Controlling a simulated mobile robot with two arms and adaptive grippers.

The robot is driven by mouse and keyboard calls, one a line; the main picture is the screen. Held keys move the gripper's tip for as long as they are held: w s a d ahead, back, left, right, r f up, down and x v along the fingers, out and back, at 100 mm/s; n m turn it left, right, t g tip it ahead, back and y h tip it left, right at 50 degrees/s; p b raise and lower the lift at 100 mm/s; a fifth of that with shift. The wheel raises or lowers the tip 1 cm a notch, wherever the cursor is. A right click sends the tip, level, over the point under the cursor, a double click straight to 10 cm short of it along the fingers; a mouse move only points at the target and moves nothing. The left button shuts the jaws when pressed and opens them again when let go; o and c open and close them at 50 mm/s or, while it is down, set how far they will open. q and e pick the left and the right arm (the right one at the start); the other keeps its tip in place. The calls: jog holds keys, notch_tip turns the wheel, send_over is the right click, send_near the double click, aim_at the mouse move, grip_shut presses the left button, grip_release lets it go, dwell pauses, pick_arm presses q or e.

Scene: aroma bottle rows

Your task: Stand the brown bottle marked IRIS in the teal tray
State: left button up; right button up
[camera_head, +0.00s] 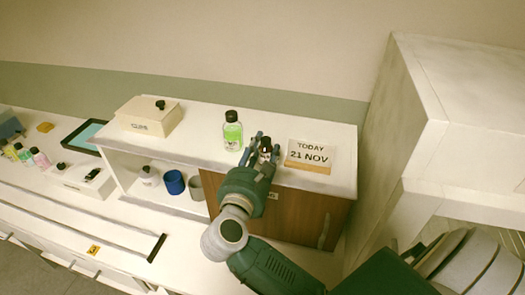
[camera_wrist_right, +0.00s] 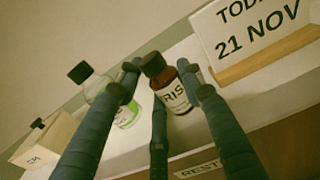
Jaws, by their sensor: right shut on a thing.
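The brown bottle (camera_wrist_right: 171,85) has a black cap and a white label on which "RIS" can be read; the rest of the word is hidden. It stands upright on the white cabinet top, partly hidden by my fingers in the head view (camera_head: 265,146). My right gripper (camera_head: 261,150) is shut on it, with its fingers around the bottle in the right wrist view (camera_wrist_right: 160,95). The teal tray (camera_head: 88,134) has a dark rim and lies at the left, beyond the cabinet's left end. My left gripper is not in view.
A green-labelled clear bottle (camera_head: 232,131) stands just left of my right gripper. A sign reading "TODAY 21 NOV" (camera_head: 308,155) stands close on the right. A cream box (camera_head: 149,116) is at the cabinet's left end. Small bottles (camera_head: 39,158) stand at the far left.

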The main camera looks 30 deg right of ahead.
jog(key=shift+f, duration=0.15)
jog(key=o, duration=0.8)
jog(key=shift+o, duration=0.5)
